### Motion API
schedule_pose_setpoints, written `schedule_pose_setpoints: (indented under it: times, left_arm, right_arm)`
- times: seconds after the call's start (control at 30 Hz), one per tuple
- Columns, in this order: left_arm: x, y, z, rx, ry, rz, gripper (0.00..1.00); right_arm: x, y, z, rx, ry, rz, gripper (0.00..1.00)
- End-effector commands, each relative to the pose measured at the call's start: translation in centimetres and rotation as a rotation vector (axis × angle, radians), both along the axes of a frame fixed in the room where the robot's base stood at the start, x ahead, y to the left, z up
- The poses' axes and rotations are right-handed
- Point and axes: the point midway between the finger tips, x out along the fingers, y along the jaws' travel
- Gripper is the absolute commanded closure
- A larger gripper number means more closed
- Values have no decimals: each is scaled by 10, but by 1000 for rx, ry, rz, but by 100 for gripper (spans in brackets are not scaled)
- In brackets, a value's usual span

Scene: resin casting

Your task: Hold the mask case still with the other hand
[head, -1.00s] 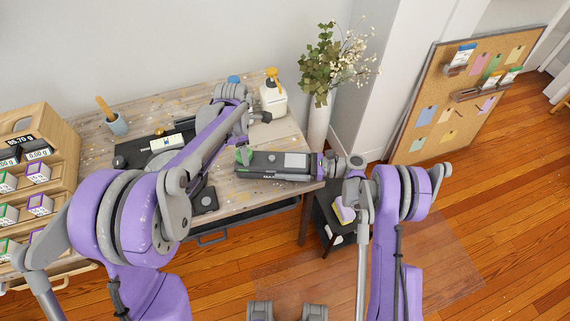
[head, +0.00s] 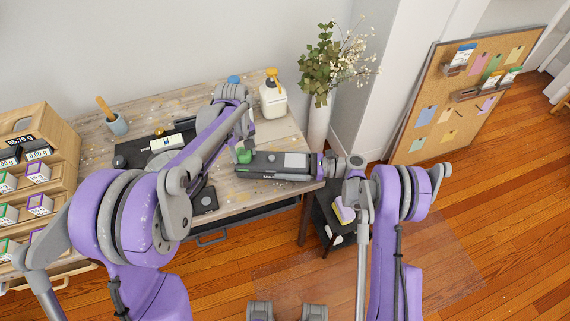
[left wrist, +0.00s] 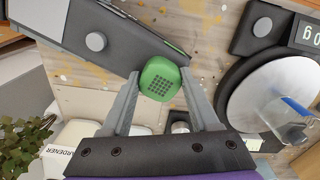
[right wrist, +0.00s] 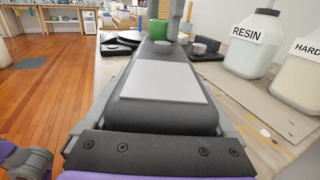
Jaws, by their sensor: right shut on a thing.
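The mask case (head: 262,172) is a long dark grey box with a light grey panel on top, lying flat at the table's right edge. My right gripper (head: 318,166) is shut on its right end; in the right wrist view the case (right wrist: 165,118) lies between the fingers. A green piece (head: 245,157) is at the case's left end. My left gripper (left wrist: 160,78) is above it with its fingers apart, one on each side of the green piece; whether they touch it is unclear. The left wrist view also shows part of the case (left wrist: 120,40) beside it.
A white bottle (head: 272,102) stands behind the case, and a vase (head: 319,125) with flowers stands beyond the table. A scale (left wrist: 268,90) is near the left gripper. A wooden drawer unit (head: 50,135) is at the left. A dark side table (head: 322,215) is below the right arm.

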Motion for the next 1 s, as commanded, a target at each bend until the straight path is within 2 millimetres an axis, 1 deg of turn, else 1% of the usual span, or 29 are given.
schedule_pose_setpoints:
  times: [0.03,0.07,0.1,0.37,0.4,0.47,0.5,0.8,0.87,0.97,1.0]
  left_arm:
    - [0,0,0,0,0,1,28]
    - [0,0,0,0,0,1,23]
    - [0,0,0,0,0,2,22]
    - [0,1,0,1,-1,3,22]
    - [0,1,0,1,-1,4,18]
    - [0,1,0,1,-1,4,7]
    - [0,1,0,1,-1,4,0]
    - [0,1,3,1,-1,4,0]
    - [0,1,8,1,-1,4,0]
    - [0,1,23,1,-1,4,0]
    - [0,1,31,1,-1,4,0]
  right_arm:
    - [0,0,-2,-4,0,0,77]
    - [0,0,-2,-4,0,0,77]
    - [0,0,-2,-4,0,0,77]
    - [0,0,-2,-4,0,0,77]
    - [0,0,-2,-4,0,0,77]
    - [0,0,-2,-4,0,1,77]
    - [0,0,-2,-4,0,1,77]
    - [0,0,-2,-4,0,1,77]
    - [0,0,-2,-4,-1,1,77]
    - [0,0,-2,-4,-1,1,77]
    - [0,0,-2,-4,-1,1,77]
